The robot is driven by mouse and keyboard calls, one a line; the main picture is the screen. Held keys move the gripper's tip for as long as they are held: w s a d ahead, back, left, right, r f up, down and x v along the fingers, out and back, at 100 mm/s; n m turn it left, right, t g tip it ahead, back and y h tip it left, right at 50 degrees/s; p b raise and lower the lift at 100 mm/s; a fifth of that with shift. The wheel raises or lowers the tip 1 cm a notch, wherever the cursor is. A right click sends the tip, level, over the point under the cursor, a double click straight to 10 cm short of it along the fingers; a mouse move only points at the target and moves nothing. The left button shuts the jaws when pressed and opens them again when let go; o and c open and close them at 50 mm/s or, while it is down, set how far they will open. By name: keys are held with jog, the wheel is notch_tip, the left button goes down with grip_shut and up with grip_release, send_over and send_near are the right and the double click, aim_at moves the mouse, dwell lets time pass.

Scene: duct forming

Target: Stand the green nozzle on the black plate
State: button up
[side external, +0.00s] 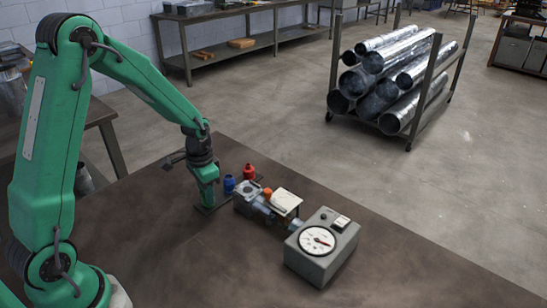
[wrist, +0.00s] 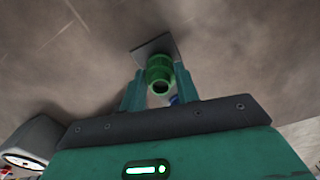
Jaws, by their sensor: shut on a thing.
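My gripper (wrist: 159,92) is shut on the green nozzle (wrist: 160,74), which sits between its two fingers in the wrist view. The black plate (wrist: 150,44) shows just beyond the nozzle there, looking dark grey. In the side view my gripper (side external: 208,198) points down, low over the black plate (side external: 205,211). The fingers hide the nozzle in that view. I cannot tell whether the nozzle touches the plate or is slightly above it.
A blue nozzle (side external: 229,184) and a red nozzle (side external: 249,172) stand close to the right of my gripper. A grey fixture (side external: 247,199) and a gauge box (side external: 321,247) stand farther right. The front of the table (side external: 190,265) is clear.

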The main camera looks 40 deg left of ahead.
jog(key=shift+f, duration=0.1)
jog(key=o, duration=0.9)
jog(key=shift+o, duration=0.2)
notch_tip(320, 180, up, 12)
dwell(0.4)
dwell(0.5)
